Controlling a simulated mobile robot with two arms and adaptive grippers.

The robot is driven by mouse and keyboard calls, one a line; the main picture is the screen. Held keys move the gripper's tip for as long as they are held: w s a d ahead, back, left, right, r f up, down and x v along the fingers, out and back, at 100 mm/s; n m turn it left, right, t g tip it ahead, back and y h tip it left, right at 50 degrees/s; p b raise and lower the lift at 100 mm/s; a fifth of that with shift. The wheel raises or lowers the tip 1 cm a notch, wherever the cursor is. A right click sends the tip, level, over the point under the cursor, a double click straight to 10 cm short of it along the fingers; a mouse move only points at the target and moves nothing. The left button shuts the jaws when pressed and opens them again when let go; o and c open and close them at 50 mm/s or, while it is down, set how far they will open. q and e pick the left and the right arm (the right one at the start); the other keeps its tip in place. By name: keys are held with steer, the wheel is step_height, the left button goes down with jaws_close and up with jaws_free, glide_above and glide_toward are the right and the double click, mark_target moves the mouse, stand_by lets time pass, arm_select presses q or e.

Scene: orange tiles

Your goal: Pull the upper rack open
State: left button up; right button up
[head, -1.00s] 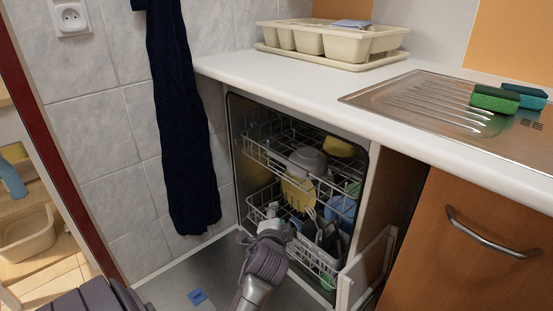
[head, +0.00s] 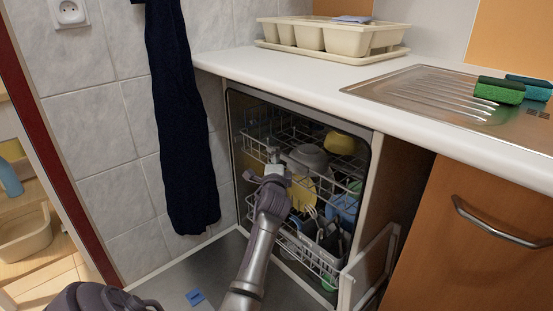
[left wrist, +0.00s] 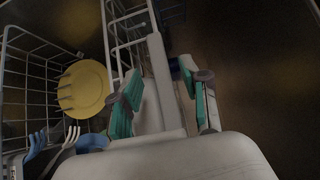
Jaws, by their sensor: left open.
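The upper rack (head: 252,153) is a white wire basket inside the open dishwasher, holding a grey bowl (head: 308,157) and a yellow bowl (head: 340,143). My left gripper (head: 272,152) is at the left part of the rack's front. In the left wrist view its teal finger pads (left wrist: 160,90) are apart, with a pale bar between them. I cannot tell whether that bar is part of the rack or whether the fingers touch it. Wire basket sides (left wrist: 28,80) and a yellow dish (left wrist: 82,88) show beside the fingers. My right gripper is not in view.
The lower rack (head: 318,265) holds several dishes and cutlery. The lowered door (head: 222,273) carries a blue item (head: 195,297). A dark towel (head: 185,130) hangs at left. The counter (head: 300,82) overhangs the dishwasher. A wooden cabinet (head: 470,260) stands at right.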

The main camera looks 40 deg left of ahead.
arm_select(q)
steer(key=shift+b+x, duration=0.55)
steer(key=shift+x, duration=1.55)
jaws_close()
